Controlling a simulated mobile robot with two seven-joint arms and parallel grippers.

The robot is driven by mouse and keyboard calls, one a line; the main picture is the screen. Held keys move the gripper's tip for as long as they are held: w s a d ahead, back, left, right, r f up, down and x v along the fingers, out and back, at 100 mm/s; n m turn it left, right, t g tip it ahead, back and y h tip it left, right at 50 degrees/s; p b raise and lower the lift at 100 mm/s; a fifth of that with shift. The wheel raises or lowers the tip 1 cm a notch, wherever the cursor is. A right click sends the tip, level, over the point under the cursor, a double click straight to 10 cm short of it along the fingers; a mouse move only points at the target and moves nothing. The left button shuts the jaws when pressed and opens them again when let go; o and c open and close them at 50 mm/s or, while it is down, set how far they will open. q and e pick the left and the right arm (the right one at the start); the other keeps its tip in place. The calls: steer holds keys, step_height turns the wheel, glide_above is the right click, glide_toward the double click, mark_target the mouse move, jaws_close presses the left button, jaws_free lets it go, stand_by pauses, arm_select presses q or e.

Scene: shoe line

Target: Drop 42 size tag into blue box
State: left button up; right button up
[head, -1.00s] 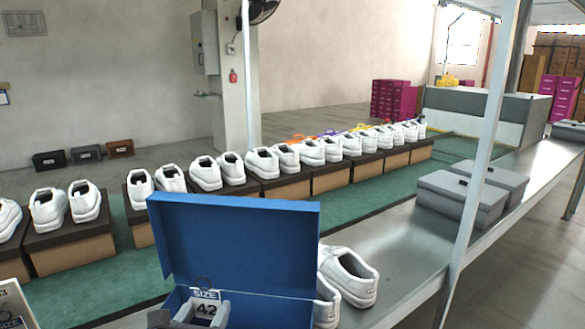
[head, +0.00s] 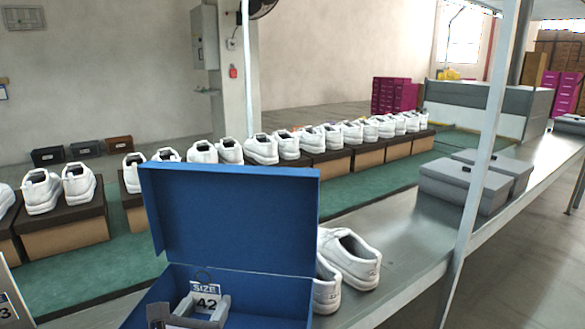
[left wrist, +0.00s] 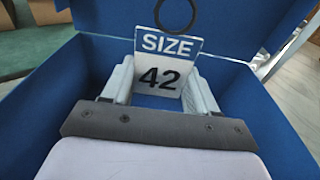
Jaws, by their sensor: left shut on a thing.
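The blue box (head: 235,220) stands on the metal counter with its lid raised. My left gripper (head: 203,305) is in front of the raised lid, over the open box. It is shut on the white 42 size tag (head: 208,291), which stands upright between the fingers. In the left wrist view the tag (left wrist: 165,68) reads SIZE 42, with a dark ring at its top, and blue box walls surround it. I cannot tell whether the tag touches the box floor. My right gripper is not in view.
A pair of white shoes (head: 345,262) stands just right of the blue box. Grey boxes (head: 462,186) sit farther along the metal counter (head: 405,235), beside a white post (head: 482,150). White shoes on boxes line the green conveyor (head: 90,265). Another tag (head: 8,305) shows at lower left.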

arm_select(q)
steer(key=shift+f, duration=0.1)
steer(key=o, duration=0.8)
steer(key=shift+o, duration=0.2)
step_height(320, 180, up, 20)
steer(key=p, duration=0.4)
steer(key=shift+p, duration=0.3)
